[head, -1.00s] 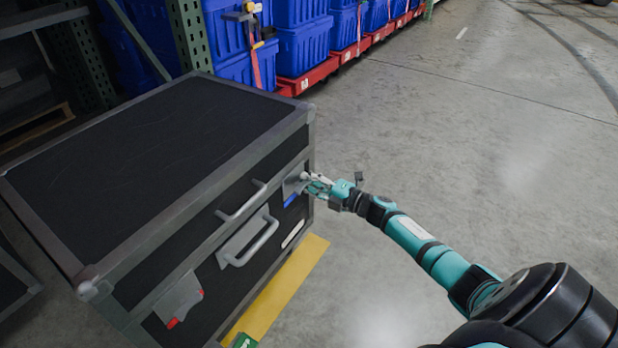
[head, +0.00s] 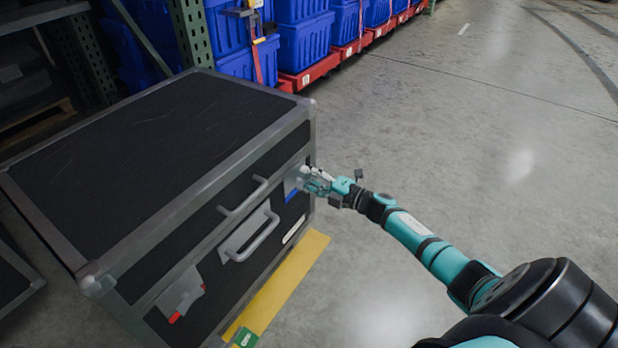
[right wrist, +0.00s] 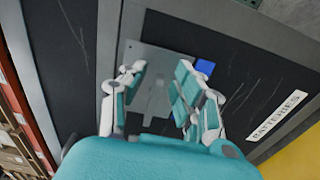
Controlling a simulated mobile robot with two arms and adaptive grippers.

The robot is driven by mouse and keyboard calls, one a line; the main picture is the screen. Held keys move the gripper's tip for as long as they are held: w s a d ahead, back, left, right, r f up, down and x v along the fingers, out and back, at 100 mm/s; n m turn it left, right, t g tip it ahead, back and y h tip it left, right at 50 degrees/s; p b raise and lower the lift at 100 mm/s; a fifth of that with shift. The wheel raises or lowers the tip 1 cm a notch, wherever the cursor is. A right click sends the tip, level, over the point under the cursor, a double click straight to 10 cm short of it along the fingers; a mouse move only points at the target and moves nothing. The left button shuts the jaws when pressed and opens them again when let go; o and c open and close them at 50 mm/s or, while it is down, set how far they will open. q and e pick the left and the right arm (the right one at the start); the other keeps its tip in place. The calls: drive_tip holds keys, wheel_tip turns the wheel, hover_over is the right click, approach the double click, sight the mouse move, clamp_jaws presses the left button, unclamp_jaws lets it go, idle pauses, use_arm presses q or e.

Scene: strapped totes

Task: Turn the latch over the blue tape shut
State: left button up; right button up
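The black case (head: 130,160) with grey metal edges stands on the floor. On the right part of its front is a grey latch plate (head: 290,184), with blue tape (head: 291,196) under it. My right gripper (head: 306,175) is at this plate. In the right wrist view its two fingers (right wrist: 160,75) are apart, one on each side of the grey latch (right wrist: 156,98). Contact cannot be told. The blue tape (right wrist: 204,67) shows beyond the right finger. A second latch plate (head: 181,296) with red tape (head: 174,317) is at the front's left. My left gripper is not in view.
Two grey handles sit between the latches, the lower one (head: 250,240) in a recessed plate. A white label (right wrist: 277,115) reads BATTERIES. Yellow floor marking (head: 285,285) runs along the case. Blue totes (head: 303,45) on red bases stand behind. The floor to the right is clear.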

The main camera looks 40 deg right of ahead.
drive_tip(key=shift+s+d, duration=0.1)
drive_tip(key=v, duration=1.1)
drive_tip(key=shift+s, duration=0.4)
drive_tip(key=shift+d, duration=0.1)
